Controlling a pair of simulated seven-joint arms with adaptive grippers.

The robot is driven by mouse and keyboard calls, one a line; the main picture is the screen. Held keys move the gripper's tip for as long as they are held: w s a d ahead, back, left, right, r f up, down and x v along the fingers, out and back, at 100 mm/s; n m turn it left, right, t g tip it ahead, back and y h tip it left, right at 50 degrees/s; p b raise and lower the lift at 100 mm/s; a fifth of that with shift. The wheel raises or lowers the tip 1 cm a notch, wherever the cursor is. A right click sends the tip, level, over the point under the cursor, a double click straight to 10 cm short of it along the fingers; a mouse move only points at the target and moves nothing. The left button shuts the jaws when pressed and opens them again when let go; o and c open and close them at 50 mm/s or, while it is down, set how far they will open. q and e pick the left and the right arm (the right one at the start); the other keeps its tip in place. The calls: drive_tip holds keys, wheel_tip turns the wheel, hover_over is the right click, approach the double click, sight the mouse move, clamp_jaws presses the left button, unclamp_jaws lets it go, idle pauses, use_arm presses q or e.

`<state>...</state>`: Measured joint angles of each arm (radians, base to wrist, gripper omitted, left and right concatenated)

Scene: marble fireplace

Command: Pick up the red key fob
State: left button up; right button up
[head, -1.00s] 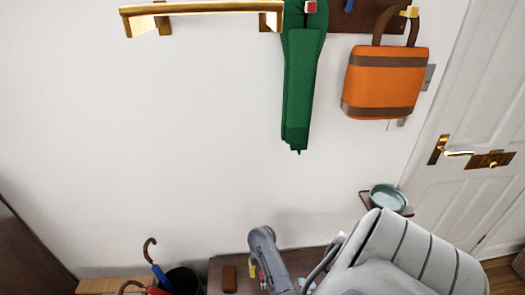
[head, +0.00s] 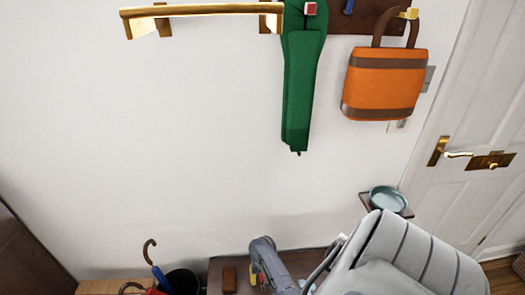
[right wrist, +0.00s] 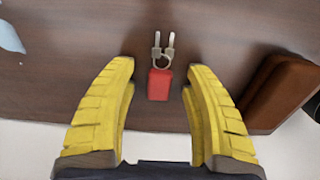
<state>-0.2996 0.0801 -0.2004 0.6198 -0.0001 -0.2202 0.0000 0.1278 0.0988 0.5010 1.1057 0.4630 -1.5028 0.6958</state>
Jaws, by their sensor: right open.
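The red key fob (right wrist: 159,85) lies on a dark brown wooden surface (right wrist: 60,95) in the right wrist view, with a metal ring and two keys (right wrist: 163,50) pointing away from my gripper. My right gripper (right wrist: 159,78) is open, its two yellow fingers on either side of the fob with gaps on both sides; I cannot tell the exact height above it. In the head view my right gripper (head: 258,275) is low in the middle, over the brown bench (head: 222,267), and the fob is hidden there. My left gripper is not in view.
A brown block-like item (right wrist: 280,92) sits right of the fob; it also shows in the head view (head: 229,280). Umbrellas (head: 157,270) and a dark bin (head: 182,280) stand to the left.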

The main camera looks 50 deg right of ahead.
clamp_jaws()
drive_tip(key=shift+r, duration=0.1)
idle(0.4)
